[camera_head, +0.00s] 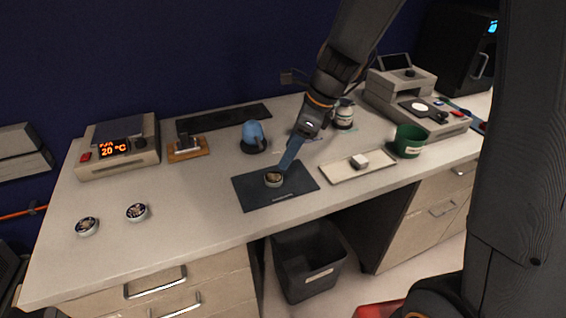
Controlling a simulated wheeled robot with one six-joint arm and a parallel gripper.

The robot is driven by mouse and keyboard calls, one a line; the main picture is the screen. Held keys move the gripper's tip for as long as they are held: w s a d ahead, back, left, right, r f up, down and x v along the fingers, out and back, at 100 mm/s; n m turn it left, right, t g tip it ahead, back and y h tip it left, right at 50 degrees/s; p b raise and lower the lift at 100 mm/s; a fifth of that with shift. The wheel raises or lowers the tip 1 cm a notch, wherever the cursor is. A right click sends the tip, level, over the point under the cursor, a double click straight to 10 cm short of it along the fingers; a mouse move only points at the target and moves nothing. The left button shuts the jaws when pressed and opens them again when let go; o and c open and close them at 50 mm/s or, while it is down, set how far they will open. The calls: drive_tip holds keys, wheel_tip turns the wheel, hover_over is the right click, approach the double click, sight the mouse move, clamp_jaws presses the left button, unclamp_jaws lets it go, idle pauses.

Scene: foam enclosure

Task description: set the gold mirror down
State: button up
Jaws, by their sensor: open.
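A small round piece, gold-toned on top with a pale rim, which I take for the gold mirror (273,180), rests on the dark mat (252,196) in the middle of the bench. My gripper (284,168) points down at it from the upper right, its tip right beside or just over the piece. The jaws are open, but the gap between them is too small to make out. I cannot tell whether a finger touches the piece.
Two similar round pieces (137,212) (87,227) lie on the left. A pale tray (340,172) with a small block (359,161) and a green cup (407,142) are right of the mat. A blue object (253,135) stands behind it.

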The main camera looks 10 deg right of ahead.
drive_tip(key=s+d+n+h, duration=0.2)
drive_tip(key=s+d+n, duration=0.3)
drive_tip(key=n, duration=0.6)
drive_tip(key=s+d+f+n+h, duration=0.1)
drive_tip(key=s+d+n+h, duration=0.1)
drive_tip(key=s+d+n, duration=0.3)
drive_tip(key=s+n, duration=0.3)
drive_tip(key=n, duration=0.3)
drive_tip(key=shift+s+d+f, duration=0.25)
drive_tip(key=shift+d, duration=0.05)
drive_tip(key=shift+f+b, duration=0.95)
